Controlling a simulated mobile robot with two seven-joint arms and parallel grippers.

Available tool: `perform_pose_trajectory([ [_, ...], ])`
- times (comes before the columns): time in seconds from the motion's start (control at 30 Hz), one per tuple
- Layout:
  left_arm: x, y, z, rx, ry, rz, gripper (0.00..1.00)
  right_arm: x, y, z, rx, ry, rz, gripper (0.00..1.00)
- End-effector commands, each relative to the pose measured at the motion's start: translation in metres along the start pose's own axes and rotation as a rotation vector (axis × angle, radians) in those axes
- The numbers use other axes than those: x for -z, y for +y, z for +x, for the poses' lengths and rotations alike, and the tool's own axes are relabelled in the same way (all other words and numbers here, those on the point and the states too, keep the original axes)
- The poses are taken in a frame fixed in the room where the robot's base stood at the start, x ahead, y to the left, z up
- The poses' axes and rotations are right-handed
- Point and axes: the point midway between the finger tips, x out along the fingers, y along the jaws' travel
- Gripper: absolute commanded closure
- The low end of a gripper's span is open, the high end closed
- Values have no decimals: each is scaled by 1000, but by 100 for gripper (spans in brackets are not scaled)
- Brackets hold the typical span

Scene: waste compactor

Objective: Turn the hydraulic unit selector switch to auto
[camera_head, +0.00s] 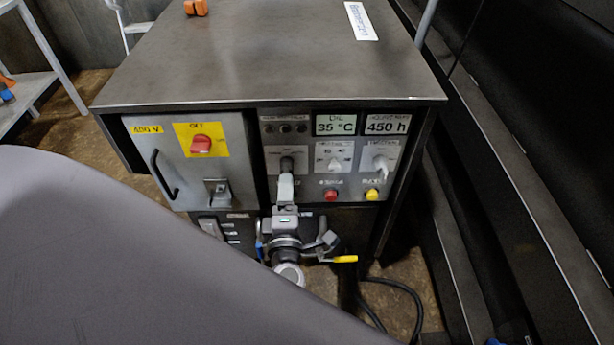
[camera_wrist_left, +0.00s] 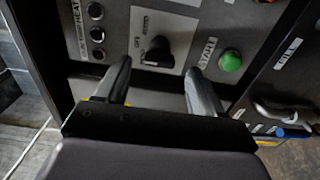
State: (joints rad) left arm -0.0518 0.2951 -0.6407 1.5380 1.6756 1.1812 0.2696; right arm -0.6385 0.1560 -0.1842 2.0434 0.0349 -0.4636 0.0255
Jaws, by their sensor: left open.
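The hydraulic unit selector switch is a black knob (camera_wrist_left: 158,50) on a light grey plate in the left wrist view. In the head view the switch (camera_head: 287,163) sits below three dark round lamps on the grey panel. My left gripper (camera_head: 286,183) is in front of it, and its hand hides the panel part below. In the left wrist view my left gripper (camera_wrist_left: 160,75) is open, with one finger on each side of the knob and nothing held. I cannot tell whether the fingertips touch the panel. The small plate labels are hard to read. My right gripper is not in view.
A green START button (camera_wrist_left: 230,61) is close beside one finger. Other controls are a white switch (camera_head: 335,164), a red button (camera_head: 331,195), a yellow button (camera_head: 372,194) and a red main switch (camera_head: 201,144). A yellow lever (camera_head: 344,259) sticks out low. Dark rails run along the right.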

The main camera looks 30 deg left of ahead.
Motion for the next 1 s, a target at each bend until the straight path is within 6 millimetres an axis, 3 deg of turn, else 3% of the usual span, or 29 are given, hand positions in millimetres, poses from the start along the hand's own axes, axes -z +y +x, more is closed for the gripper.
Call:
perform_pose_trajectory([
  [0.5, 0, 0, 64, 0, 1, 0, 32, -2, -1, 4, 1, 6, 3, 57],
  [0.87, 0, 0, 70, 1, 0, 0, 32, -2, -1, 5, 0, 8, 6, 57],
  [1.0, 0, 0, 70, 1, 0, 0, 74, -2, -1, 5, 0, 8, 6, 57],
])
